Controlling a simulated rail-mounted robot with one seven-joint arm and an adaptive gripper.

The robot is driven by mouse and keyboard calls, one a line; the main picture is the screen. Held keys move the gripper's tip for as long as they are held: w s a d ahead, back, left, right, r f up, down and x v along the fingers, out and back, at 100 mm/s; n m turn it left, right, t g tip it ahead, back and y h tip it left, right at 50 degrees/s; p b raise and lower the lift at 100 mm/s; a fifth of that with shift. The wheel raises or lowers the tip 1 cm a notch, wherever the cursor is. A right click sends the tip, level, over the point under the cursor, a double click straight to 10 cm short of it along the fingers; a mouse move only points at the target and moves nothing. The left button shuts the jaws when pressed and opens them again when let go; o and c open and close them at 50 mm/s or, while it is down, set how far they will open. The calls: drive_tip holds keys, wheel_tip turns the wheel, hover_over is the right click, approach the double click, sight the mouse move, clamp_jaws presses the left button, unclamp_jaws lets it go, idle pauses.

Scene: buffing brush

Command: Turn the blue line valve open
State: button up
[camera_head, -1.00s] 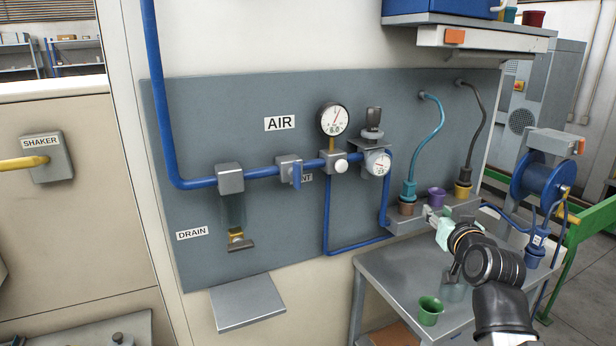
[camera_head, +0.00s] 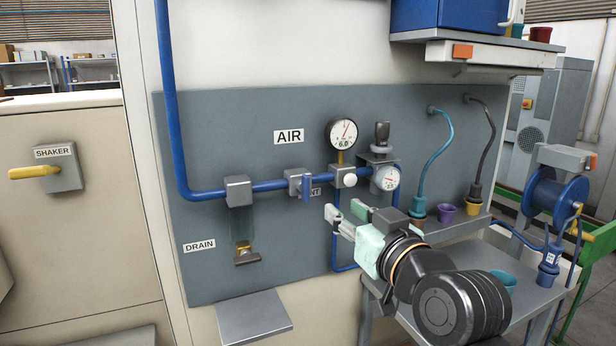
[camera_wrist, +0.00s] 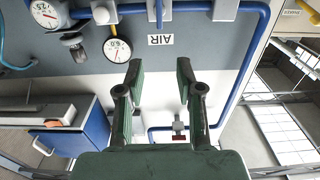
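The blue line valve (camera_head: 299,183) is a grey block on the blue pipe, left of the pressure gauges. In the wrist view, which looks upside down, the handle (camera_wrist: 158,12) shows at the top edge, beyond the gap between my fingers. My gripper (camera_head: 347,212) is open and empty, in front of the panel. In the head view it appears to the right of and below the valve, apart from it. In the wrist view my gripper's two green-padded fingers (camera_wrist: 160,78) stand apart.
Right of the valve are a white knob (camera_head: 349,180), an upper gauge (camera_head: 341,133) and a lower gauge (camera_head: 387,178). The drain block (camera_head: 238,191) is on the left. A grey bench (camera_head: 495,262) with cups and a blue hose reel (camera_head: 558,193) are at the right.

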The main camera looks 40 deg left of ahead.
drive_tip(key=p, duration=0.9)
approach(308, 181)
drive_tip(key=a, duration=0.1)
drive_tip(key=x, duration=0.9)
drive_tip(key=shift+w+d, duration=0.1)
drive_tip(key=shift+w, duration=0.1)
clamp_jaws()
